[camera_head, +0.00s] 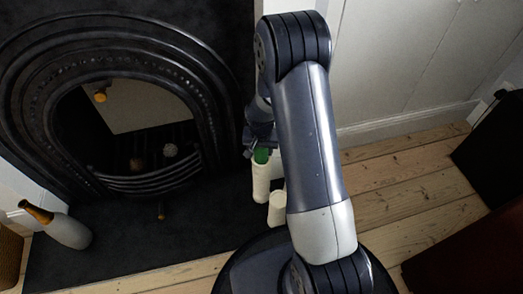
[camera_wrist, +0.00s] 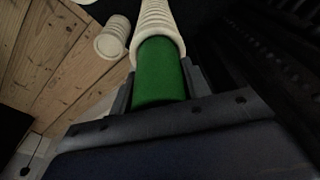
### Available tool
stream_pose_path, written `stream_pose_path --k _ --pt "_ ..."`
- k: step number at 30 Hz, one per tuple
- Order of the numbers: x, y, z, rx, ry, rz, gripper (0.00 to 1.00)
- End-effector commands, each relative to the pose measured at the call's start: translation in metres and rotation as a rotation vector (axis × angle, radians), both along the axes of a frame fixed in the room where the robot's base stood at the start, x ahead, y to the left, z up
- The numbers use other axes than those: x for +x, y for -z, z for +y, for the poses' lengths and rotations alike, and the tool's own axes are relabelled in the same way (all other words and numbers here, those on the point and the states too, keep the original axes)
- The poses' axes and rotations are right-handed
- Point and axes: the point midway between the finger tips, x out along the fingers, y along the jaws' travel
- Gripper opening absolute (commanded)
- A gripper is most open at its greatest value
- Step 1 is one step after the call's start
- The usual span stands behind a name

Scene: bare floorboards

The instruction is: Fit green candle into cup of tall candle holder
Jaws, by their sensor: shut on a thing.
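The green candle (camera_wrist: 160,75) is between the two fingers of my gripper (camera_wrist: 160,88), which is shut on it. In the head view the candle (camera_head: 262,155) shows as a small green patch beside my arm, just above the tall white ribbed candle holder (camera_head: 261,182). In the wrist view the candle's far end meets the pale rim of this holder (camera_wrist: 157,20) and lines up with it. I cannot tell how deep the end sits in the cup. My gripper (camera_head: 260,141) is partly hidden by my arm in the head view.
A shorter white holder (camera_head: 277,208) stands close to the right of the tall one; it also shows in the wrist view (camera_wrist: 112,38). A black fireplace (camera_head: 195,75) rises behind. A grey bottle-like vase (camera_head: 68,231) stands at left. Floorboards (camera_head: 410,185) at right are clear.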

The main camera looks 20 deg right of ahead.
Motion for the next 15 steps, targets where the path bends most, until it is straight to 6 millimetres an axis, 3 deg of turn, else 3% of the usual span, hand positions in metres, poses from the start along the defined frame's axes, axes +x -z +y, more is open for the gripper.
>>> stream_pose_path --k 6,7,15 --pt "0.0002 0.0029 -0.0001 0.000 0.000 -0.001 0.18" --pt "0.0000 0.0029 0.0000 0.000 0.000 0.000 0.46" --pt "-0.0001 0.0017 -0.0001 0.000 -0.001 0.000 0.67"
